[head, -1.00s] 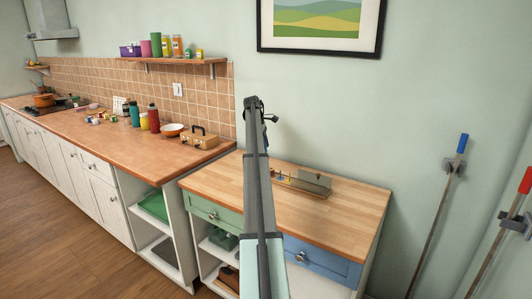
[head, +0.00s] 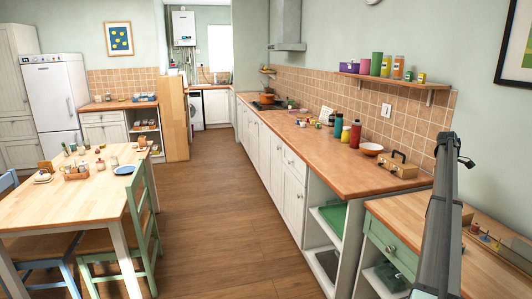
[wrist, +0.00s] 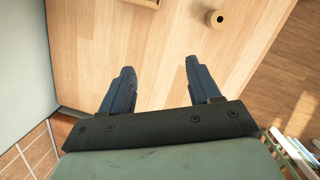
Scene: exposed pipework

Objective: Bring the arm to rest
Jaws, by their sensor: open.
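My arm (head: 438,220) stands at the right of the head view, over the small wood-topped worktop (head: 490,268). Its dark elbow is high, level with the wall tiles. My gripper's end is not visible in the head view. In the wrist view my gripper (wrist: 160,66) shows two dark blue fingers spread well apart with nothing between them. Beyond the fingers is a pale wooden surface (wrist: 150,50).
A small round wooden piece with a dark centre (wrist: 216,18) lies beyond the right finger. A tan wooden case (head: 398,170) stands on the long counter (head: 320,150). A dining table (head: 80,205) and chairs are at left. Open floor (head: 215,220) lies between.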

